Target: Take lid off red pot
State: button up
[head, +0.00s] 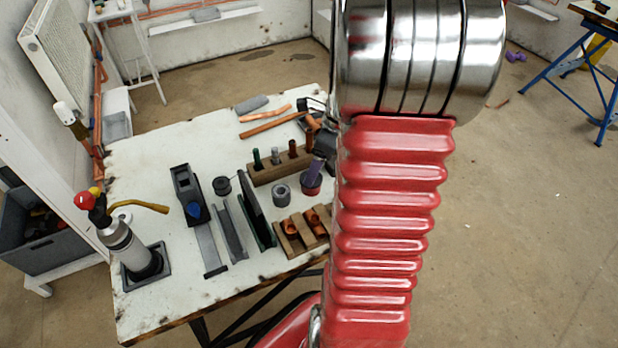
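A small dark red pot (311,186) stands near the right side of the white workbench (150,200), just left of my arm. A purple upright piece (316,168) shows at its top. I cannot tell whether this is part of a lid or something standing in the pot. My red ribbed arm with its chrome joint fills the middle right of the head view and hides the bench behind it. I cannot make out my gripper; dark shapes (326,150) beside the arm, behind the pot, are unclear.
A wooden block with several upright pieces (280,168), a grey ring (281,194), a dark round jar (222,186) and a wooden rack with copper fittings (300,232) crowd around the pot. A torch (122,240) stands at the front left. The bench's left back is clear.

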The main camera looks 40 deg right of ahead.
jog(key=x, duration=0.4)
jog(key=shift+w, duration=0.1)
jog(key=shift+c, duration=0.3)
jog(key=c, duration=1)
